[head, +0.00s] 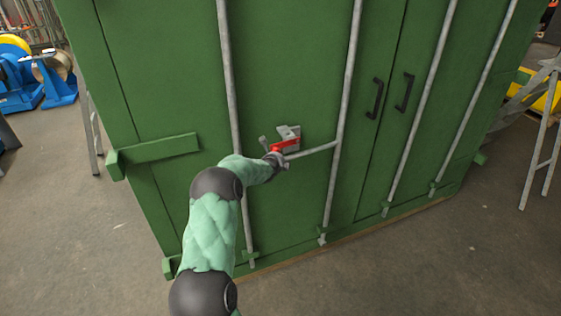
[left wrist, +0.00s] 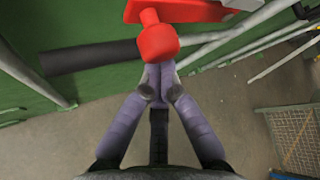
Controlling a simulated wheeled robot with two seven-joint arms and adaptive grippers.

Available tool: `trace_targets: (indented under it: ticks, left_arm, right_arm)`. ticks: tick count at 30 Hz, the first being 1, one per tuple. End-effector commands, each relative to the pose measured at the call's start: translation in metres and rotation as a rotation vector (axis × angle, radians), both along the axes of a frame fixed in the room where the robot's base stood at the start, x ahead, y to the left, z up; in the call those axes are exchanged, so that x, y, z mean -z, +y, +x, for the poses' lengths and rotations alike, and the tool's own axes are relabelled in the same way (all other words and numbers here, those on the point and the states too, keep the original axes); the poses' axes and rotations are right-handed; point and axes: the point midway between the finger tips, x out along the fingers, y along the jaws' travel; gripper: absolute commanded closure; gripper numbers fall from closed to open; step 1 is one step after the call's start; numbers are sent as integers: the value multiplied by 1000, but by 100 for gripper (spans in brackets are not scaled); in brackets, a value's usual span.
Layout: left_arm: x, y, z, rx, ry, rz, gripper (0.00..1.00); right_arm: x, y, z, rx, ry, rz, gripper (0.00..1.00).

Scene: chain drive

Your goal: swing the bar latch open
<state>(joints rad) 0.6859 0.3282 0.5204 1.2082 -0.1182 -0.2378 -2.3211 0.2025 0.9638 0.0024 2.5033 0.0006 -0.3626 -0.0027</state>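The bar latch handle (head: 313,152) is a grey bar running left from the second vertical rod of a green container door. Its left end lies by a red catch (head: 284,145) on a grey bracket (head: 289,132). My left gripper (head: 276,160) is at this end, just below the catch. In the left wrist view its fingers (left wrist: 159,75) come together right below the red catch (left wrist: 155,42), with no clear gap. The red part partly hides the tips, and nothing is clearly seen between them. A dark cylinder (left wrist: 90,57) extends left of the catch. My right gripper is not in view.
The green container (head: 180,90) carries several vertical rods and two black door handles (head: 375,98). A green hinged bar (head: 158,149) sticks out at left. Blue spool stands (head: 55,80) are far left; a ladder (head: 545,140) is at right. The floor in front is clear.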

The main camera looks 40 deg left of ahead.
Motion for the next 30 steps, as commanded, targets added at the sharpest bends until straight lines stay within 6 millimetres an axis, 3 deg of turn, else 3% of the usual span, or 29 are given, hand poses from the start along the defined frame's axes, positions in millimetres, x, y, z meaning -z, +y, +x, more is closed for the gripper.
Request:
trace_targets:
  ticks: [23,30]
  left_arm:
    - [-7,0,-1,0,-1,0,100]
    - [8,3,-2,0,0,0,100]
  right_arm:
    - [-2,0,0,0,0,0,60]
    - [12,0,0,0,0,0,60]
